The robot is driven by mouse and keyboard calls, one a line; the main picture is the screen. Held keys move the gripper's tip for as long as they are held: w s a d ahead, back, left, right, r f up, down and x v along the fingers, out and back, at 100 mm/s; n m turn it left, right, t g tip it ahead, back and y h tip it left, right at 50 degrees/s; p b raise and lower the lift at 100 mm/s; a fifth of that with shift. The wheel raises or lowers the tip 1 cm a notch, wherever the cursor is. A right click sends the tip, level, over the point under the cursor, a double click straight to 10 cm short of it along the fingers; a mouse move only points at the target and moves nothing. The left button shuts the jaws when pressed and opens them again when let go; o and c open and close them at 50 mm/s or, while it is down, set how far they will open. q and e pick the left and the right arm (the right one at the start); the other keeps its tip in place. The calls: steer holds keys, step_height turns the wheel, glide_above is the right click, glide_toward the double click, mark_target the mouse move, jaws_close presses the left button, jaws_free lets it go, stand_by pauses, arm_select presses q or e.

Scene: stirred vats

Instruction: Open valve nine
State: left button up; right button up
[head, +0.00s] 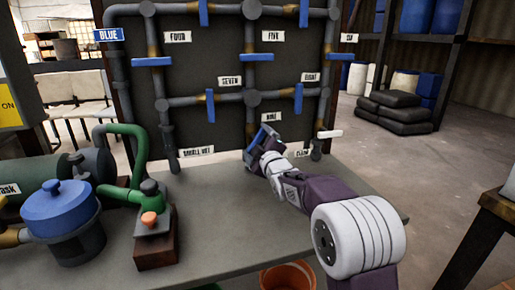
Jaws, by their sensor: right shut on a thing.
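Valve nine's blue handle (264,133) is on the lower middle of the pipe board, just below the label NINE (269,117). It looks tilted and is partly hidden by my right gripper (257,147). My right gripper is shut on this handle, with its arm reaching in from the lower right. How far the handle is turned is hard to tell. My left gripper is not in view.
Other blue handles, such as valve seven's (210,108) and valve eight's (298,103), sit close above.

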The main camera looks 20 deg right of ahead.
steer(key=shift+f+n+b, duration=0.15)
steer(key=shift+n+b, duration=0.95)
steer(key=shift+n, duration=0.5)
steer(key=shift+f+n+b, duration=0.1)
steer(key=shift+n+b, duration=1)
steer(key=shift+n, duration=0.5)
steer(key=o, duration=1.1)
steer(key=shift+s+r, duration=0.1)
